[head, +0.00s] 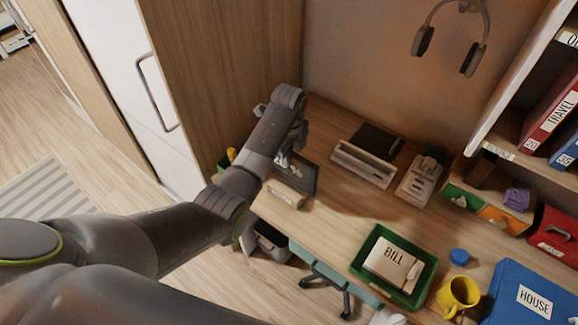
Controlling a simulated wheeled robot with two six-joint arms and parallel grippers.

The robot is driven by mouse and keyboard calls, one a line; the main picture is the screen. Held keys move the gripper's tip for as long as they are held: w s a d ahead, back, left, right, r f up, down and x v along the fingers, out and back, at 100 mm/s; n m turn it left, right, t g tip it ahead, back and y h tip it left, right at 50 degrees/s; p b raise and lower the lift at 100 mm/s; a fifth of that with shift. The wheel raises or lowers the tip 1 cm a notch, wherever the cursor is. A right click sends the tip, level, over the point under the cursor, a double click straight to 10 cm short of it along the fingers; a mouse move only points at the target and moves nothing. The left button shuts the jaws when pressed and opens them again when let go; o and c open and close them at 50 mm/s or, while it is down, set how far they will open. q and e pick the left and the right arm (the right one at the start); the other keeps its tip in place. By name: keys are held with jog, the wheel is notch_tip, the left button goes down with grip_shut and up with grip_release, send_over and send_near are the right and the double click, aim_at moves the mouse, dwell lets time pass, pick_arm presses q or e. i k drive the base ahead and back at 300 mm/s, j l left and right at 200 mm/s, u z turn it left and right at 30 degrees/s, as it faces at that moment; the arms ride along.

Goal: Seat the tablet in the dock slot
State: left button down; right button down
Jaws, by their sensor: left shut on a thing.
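A dark tablet (303,178) with pale markings on its face stands roughly upright at the near left end of the wooden desk. My left gripper (284,158) is shut on its upper part, and my forearm hides its left side. A small pale wooden block, which looks like the dock (286,195), sits at the desk's edge just in front of the tablet. The tablet's lower edge is partly hidden behind it, and I cannot tell whether it is in the slot. My right gripper is not in view.
A long pale rack (363,165) with a dark item (378,139) behind it and a grey organizer (420,181) stand at the back. A green tray (357,264), yellow mug (457,294) and blue box (505,285) are to the right. Bare desk lies between tablet and tray.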

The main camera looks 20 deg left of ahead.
aim_at(376, 171)
jog(key=z, duration=0.4)
jog(key=i+z, duration=0.25)
jog(key=z, duration=0.2)
jog(key=i+z, duration=0.25)
jog(key=z, duration=0.15)
